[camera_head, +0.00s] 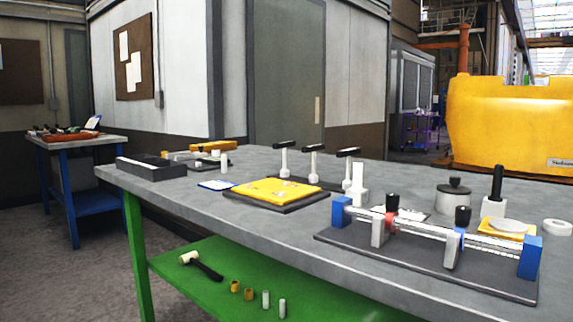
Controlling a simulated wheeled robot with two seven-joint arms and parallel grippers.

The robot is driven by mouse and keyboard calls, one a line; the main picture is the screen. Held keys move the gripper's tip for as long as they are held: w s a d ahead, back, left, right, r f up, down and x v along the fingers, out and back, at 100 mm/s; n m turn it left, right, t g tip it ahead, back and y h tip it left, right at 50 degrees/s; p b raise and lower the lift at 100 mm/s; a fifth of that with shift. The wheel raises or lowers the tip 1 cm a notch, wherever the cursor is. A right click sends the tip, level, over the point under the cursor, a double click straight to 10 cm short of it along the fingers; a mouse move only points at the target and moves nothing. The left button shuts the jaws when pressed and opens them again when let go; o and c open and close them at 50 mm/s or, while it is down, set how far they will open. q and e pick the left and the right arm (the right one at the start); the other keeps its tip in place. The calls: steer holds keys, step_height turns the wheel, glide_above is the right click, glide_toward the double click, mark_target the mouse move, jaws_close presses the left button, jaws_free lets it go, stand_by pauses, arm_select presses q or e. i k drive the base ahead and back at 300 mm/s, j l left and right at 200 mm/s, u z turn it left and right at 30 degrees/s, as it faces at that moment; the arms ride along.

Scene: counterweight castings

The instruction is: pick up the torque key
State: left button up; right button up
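Several upright tools with black crossbar handles and pale shafts stand in a row at the middle of the grey workbench (400,248). The left T-handled tool (285,158), the middle T-handled tool (313,163) and the right T-handled tool (347,168) look alike. One of them may be the torque key, but I cannot tell which. They stand on a dark base, partly hidden behind a yellow plate (275,191) on a dark board. Neither of my grippers is in view.
A fixture with blue end blocks (531,257) fills the bench's front right. A lidded grey pot (454,199) and a white ring (557,227) lie behind it. A dark tray (150,168) sits at the left. A mallet (200,265) lies on the green lower shelf (190,292).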

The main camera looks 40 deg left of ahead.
mark_target(313, 178)
steer(key=j+u, duration=0.2)
steer(key=u, duration=0.15)
steer(key=j+u, duration=0.25)
steer(key=u, duration=0.15)
steer(key=j+u, duration=0.35)
steer(key=j, duration=0.65)
steer(key=i+j+u, duration=0.1)
steer(key=j, duration=0.5)
steer(key=i+j+u, duration=0.1)
steer(key=j, duration=0.55)
steer(key=i+j, duration=0.1)
steer(key=j, duration=0.5)
